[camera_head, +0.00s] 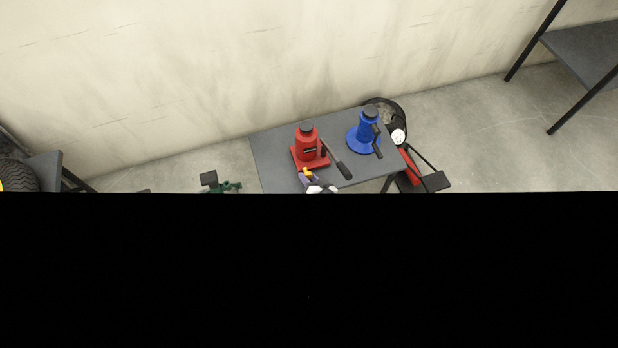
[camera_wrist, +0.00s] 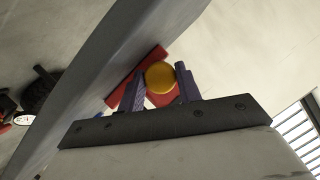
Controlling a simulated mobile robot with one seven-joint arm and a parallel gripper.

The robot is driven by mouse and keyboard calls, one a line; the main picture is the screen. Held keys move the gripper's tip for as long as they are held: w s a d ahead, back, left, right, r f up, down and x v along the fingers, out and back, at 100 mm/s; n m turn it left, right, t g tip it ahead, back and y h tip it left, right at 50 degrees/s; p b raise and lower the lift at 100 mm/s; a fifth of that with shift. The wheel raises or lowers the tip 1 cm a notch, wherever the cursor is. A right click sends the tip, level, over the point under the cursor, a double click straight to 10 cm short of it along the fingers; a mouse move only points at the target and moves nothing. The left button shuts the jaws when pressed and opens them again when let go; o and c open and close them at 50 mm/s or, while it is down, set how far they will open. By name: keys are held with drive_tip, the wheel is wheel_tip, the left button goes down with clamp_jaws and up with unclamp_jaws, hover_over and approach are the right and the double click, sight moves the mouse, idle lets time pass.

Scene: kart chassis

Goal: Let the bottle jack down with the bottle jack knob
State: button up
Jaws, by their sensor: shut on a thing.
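The red bottle jack (camera_head: 306,143) stands upright on a dark grey table, its black-topped ram low above the body. Its lever, with a dark grip, slants down to the right. The yellow bottle jack knob (camera_head: 305,171) is at the near side of its red base. In the wrist view the round knob (camera_wrist: 160,77) shows between my two purple fingers, with red jack parts (camera_wrist: 137,77) behind it. My gripper (camera_head: 308,175) reaches the knob from the near side and is shut on it. The knob's stem is hidden.
A blue jack (camera_head: 364,131) stands to the right on the same table (camera_head: 274,150). A wheel (camera_head: 387,112) and a red-and-black item (camera_head: 412,172) are beyond its right end. A green item (camera_head: 222,184) is at left. The lower head view is black.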

drive_tip(key=shift+m+y, duration=0.3)
idle(0.4)
drive_tip(key=o, duration=1)
drive_tip(key=shift+c, duration=0.2)
